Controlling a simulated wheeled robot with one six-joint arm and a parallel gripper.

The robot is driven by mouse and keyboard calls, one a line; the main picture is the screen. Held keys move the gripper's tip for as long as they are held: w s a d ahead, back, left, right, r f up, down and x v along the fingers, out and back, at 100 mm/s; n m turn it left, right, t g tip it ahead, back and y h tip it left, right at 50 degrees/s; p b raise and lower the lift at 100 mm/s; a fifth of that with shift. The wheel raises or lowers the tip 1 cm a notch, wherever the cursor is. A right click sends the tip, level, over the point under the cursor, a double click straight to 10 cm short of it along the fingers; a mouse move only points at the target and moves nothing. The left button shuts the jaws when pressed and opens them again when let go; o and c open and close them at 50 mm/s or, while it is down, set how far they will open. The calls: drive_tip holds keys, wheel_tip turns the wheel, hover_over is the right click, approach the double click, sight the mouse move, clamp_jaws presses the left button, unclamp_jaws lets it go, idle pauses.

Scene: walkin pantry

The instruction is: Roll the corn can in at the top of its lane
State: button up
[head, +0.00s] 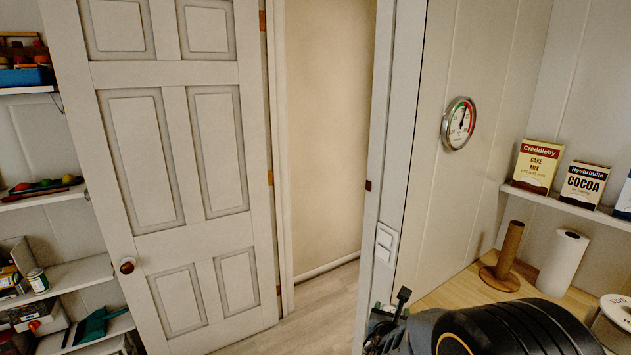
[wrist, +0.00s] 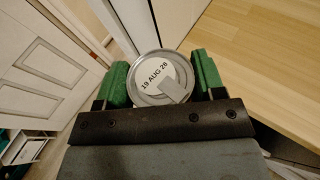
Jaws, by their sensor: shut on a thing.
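My gripper (wrist: 161,76) is shut on a can (wrist: 150,71) in the wrist view, with a green pad on either side of it. The can's silver end with a pull tab faces the wrist camera and reads "19 AUG 28". Its side label is hidden, so I cannot tell from it that this is corn. In the head view my arm reaches in at the bottom edge, beside the door frame, and the held can is not clearly visible. No can lane is recognisable in either view.
A wooden counter (head: 449,290) at the right holds a wooden post on a round base (head: 507,255) and a paper roll (head: 562,263). Cake mix (head: 536,166) and cocoa (head: 584,185) stand on a shelf above. A panelled door (head: 170,180) and stocked shelves (head: 75,277) are at left.

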drive_tip(key=shift+a+f+n+y, duration=0.15)
drive_tip(key=shift+a+f+y, duration=0.05)
drive_tip(key=shift+a, duration=0.45)
drive_tip(key=shift+a+f+n+y, duration=0.15)
drive_tip(key=shift+a+f+y, duration=0.05)
drive_tip(key=shift+a, duration=0.4)
drive_tip(key=s+d+r+m+g+h, duration=0.2)
drive_tip(key=d+r+m+g+h, duration=0.15)
drive_tip(key=d, duration=0.55)
drive_tip(key=s+d+r+m+g+h, duration=0.2)
drive_tip(key=d+r+m+h, duration=0.25)
drive_tip(key=d, duration=0.35)
drive_tip(key=s+d+r+m+g+h, duration=0.1)
drive_tip(key=s+d+m+g, duration=0.2)
drive_tip(key=s+m+g, duration=0.1)
drive_tip(key=s+d+r+m+g+h, duration=0.1)
drive_tip(key=s+d+r+m+g, duration=0.1)
drive_tip(key=s+m+g, duration=0.3)
drive_tip(key=s+g, duration=0.2)
drive_tip(key=s, duration=0.2)
drive_tip(key=shift+d, duration=0.4)
drive_tip(key=shift+g, duration=0.25)
